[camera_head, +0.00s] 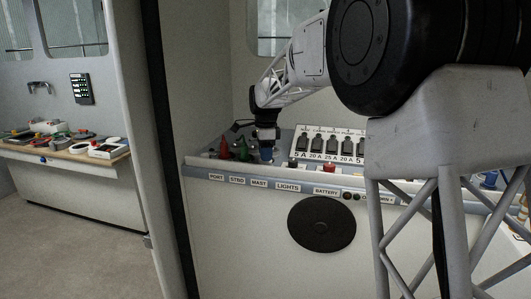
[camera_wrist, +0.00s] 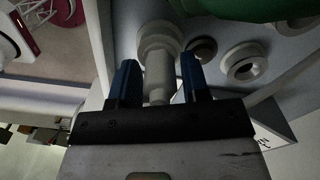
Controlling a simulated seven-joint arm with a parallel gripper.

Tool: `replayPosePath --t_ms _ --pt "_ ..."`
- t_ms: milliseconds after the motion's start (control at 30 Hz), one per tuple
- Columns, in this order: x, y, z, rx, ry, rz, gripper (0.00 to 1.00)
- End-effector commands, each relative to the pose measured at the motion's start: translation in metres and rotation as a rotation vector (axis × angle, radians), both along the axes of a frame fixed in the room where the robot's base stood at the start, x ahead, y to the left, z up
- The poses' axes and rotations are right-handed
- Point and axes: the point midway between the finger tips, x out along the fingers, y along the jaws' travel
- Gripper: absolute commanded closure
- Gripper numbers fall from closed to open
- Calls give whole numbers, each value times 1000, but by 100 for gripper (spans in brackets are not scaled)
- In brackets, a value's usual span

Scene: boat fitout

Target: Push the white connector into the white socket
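The white connector (camera_wrist: 160,76) looks pale grey in the wrist view and lies between my gripper's two blue fingers (camera_wrist: 161,82). Its far end meets a pale round collar (camera_wrist: 159,38), which looks like the white socket. How deep it sits there is hidden. I cannot tell whether the fingers press on its sides. In the head view my gripper (camera_head: 266,150) points down at the left part of the console panel, and its fingertips are low over the panel. The white connector and socket cannot be made out there.
Two more round sockets (camera_wrist: 203,50) (camera_wrist: 245,66) are beside the collar. A green object (camera_wrist: 262,7) hangs close above. In the head view a red piece (camera_head: 225,149) and a green piece (camera_head: 241,149) stand left of my gripper, and the breaker panel (camera_head: 329,143) is right.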

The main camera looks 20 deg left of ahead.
Motion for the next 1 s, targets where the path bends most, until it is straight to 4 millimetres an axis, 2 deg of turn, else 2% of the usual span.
replayPosePath --t_ms 33,100,367,567,1000 --pt "0 0 0 0 0 0 50" --pt "0 0 0 0 0 0 43" --pt "0 0 0 0 0 0 43" --pt "0 0 8 0 -1 0 43" --pt "0 0 59 1 -2 0 43"
